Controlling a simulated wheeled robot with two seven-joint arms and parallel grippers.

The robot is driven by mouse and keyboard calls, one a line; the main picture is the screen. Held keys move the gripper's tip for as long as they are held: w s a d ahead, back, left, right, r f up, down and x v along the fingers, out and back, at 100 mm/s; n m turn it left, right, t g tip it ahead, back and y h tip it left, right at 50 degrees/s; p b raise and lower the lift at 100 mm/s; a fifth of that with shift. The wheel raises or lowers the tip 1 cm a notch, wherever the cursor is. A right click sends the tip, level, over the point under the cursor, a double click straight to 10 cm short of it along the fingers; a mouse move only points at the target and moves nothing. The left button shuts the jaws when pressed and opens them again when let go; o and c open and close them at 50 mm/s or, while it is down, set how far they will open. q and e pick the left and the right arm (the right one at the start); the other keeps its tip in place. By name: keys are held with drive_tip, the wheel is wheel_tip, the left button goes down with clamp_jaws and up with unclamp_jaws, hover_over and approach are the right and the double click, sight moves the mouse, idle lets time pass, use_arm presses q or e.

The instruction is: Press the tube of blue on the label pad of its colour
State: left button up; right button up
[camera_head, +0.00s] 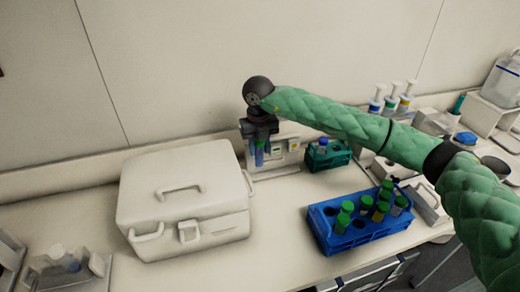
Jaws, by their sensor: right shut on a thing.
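My right gripper (259,139) is at the end of the green-sleeved arm that reaches in from the right. It points down and is shut on a blue tube (259,157), which hangs upright below the fingers. The tube is in front of a small white device (288,158) at the wall; I cannot tell whether it touches it. A small yellowish mark shows on that device's front. I cannot make out a blue label pad; the gripper and tube hide part of the device. My left gripper is not in view.
A white lidded case (185,205) stands left of the tube. A blue rack (350,238) with several green-capped tubes stands at front right. A small teal rack (318,163) stands beside the device. The bench between case and blue rack is clear.

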drive_tip(key=shift+w+a+b, duration=0.15)
drive_tip(key=shift+w+b, duration=0.25)
drive_tip(key=shift+w, duration=0.05)
idle(0.8)
idle(0.7)
drive_tip(key=s+d+b, duration=0.2)
drive_tip(key=s, duration=0.4)
drive_tip(key=shift+s, duration=0.3)
idle(0.7)
drive_tip(key=shift+d, duration=0.1)
drive_tip(key=shift+d, duration=0.1)
